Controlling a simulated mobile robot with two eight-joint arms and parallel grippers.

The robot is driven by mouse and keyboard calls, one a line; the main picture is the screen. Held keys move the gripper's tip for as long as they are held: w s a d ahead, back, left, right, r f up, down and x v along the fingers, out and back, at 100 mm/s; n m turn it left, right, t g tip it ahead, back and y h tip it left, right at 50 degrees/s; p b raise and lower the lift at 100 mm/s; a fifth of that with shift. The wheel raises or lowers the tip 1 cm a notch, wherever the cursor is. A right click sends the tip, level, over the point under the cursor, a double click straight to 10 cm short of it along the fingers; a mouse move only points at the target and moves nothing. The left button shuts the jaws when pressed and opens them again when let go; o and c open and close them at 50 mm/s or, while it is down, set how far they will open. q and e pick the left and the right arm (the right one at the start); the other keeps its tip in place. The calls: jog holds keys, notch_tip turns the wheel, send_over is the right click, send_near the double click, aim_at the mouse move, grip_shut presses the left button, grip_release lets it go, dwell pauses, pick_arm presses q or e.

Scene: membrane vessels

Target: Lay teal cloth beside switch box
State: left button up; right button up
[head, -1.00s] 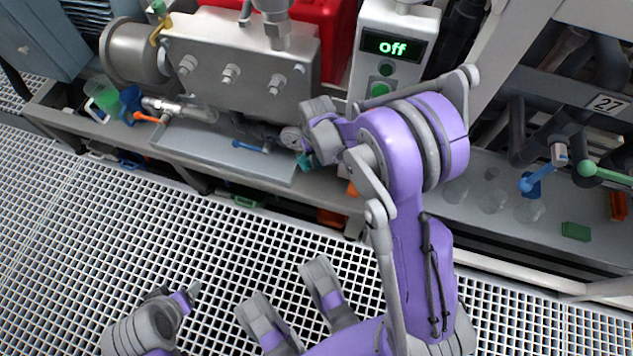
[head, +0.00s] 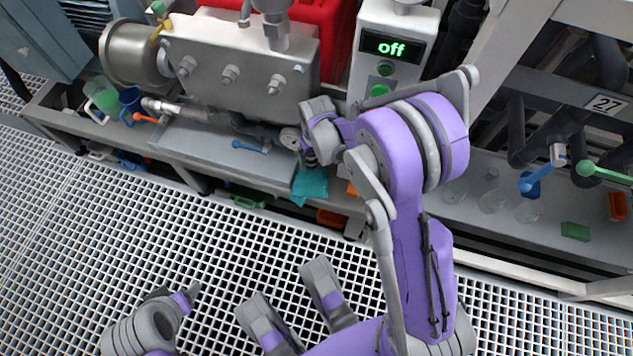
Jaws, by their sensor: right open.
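The teal cloth (head: 310,184) lies at the front edge of the bench, in front of and a little left of the switch box (head: 401,22). Part of it hangs at the edge, and its upper end is hidden by my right gripper. The switch box is white, with a green "off" display and green buttons. My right gripper (head: 308,157) is open, just above the cloth; I cannot tell whether it touches it. My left gripper (head: 189,294) is low at the left over the grating, away from the bench; its jaw opening cannot be made out.
A steel vessel block (head: 238,65) and a metal tray (head: 205,146) are left of the cloth. A green cup (head: 103,97) and a blue mug (head: 131,103) stand far left. Clear glasses (head: 492,201) and a green block (head: 576,231) are on the right. An orange object is beside the cloth.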

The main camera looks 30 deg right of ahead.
pick_arm(q)
jog(key=p+v, duration=0.3)
jog(key=shift+w+r, duration=0.25)
jog(key=shift+r, duration=0.15)
pick_arm(e)
notch_tip(320, 180, up, 11)
jog(key=shift+f, duration=0.15)
jog(key=shift+s, duration=0.1)
jog(key=s+a+r+n+t, duration=0.15)
jog(key=s+a+r, duration=0.25)
jog(key=s, duration=0.6)
jog(key=s+a+r+t, duration=0.3)
jog(key=s+a, duration=0.2)
jog(key=s, duration=0.4)
pick_arm(q)
notch_tip(320, 180, up, 23)
jog(key=w+t+p, duration=0.1)
jog(key=p, duration=1.9)
jog(key=shift+w, duration=0.25)
pick_arm(e)
notch_tip(320, 180, up, 24)
jog(key=w, duration=0.1)
jog(key=shift+w+d+f+t, duration=0.2)
jog(key=shift+w+d+t, duration=0.1)
jog(key=shift+t, duration=0.15)
